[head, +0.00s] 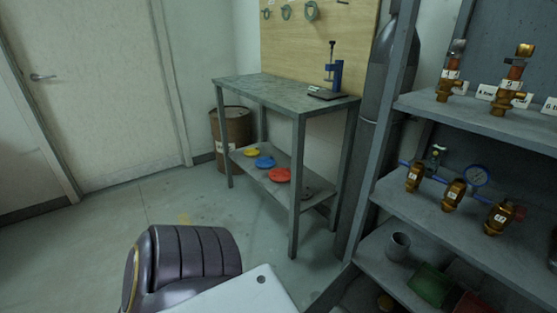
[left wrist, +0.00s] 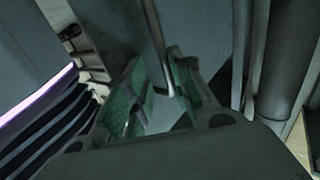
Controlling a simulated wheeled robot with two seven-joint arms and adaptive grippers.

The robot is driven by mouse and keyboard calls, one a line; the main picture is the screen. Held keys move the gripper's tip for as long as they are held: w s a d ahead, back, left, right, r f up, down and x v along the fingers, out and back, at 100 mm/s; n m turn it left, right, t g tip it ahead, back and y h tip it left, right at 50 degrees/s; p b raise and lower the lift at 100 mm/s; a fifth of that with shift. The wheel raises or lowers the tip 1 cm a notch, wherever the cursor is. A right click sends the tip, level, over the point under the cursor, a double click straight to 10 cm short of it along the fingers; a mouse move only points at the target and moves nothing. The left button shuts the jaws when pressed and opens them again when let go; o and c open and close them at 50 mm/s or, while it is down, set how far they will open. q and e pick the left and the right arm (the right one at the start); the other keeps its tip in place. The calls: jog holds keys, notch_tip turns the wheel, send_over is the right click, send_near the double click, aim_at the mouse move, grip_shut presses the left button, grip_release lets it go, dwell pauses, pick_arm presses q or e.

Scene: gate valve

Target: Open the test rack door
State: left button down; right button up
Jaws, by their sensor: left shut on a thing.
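In the left wrist view my left gripper (left wrist: 166,92) has its two green-padded fingers shut on a slim metal bar (left wrist: 158,42). The bar runs down from the top of the picture to between the fingers, and its lower end is partly hidden there. A flat grey panel (left wrist: 112,28) lies behind the bar; I cannot tell for certain that it is the test rack door. In the head view an open grey rack (head: 470,232) with valves on its shelves stands at the right. No rack door is clearly visible there. My right gripper is not in view.
A grey workbench (head: 275,93) with a blue press (head: 336,72) stands at the back, beside a rusty drum (head: 229,135). A grey gas cylinder (head: 388,75) stands between bench and rack. A closed room door (head: 95,75) is at left. The left floor is clear.

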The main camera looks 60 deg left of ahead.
pick_arm(q)
jog(key=shift+w+a+r+y, duration=0.15)
jog(key=shift+w+a, duration=0.1)
jog(key=shift+w, duration=0.25)
jog(key=shift+w+a+r+y, duration=0.15)
jog(key=shift+w+a, duration=0.1)
jog(key=shift+w, duration=0.25)
jog(key=c, duration=1.4)
grip_release()
jog(key=shift+w+f, duration=0.15)
jog(key=shift+c, duration=0.2)
jog(key=shift+s+a, duration=0.25)
jog(key=shift+s, duration=0.25)
jog(key=shift+c, duration=0.6)
jog(key=v, duration=1.1)
jog(key=shift+s+d+f, duration=0.25)
jog(key=shift+s, duration=0.2)
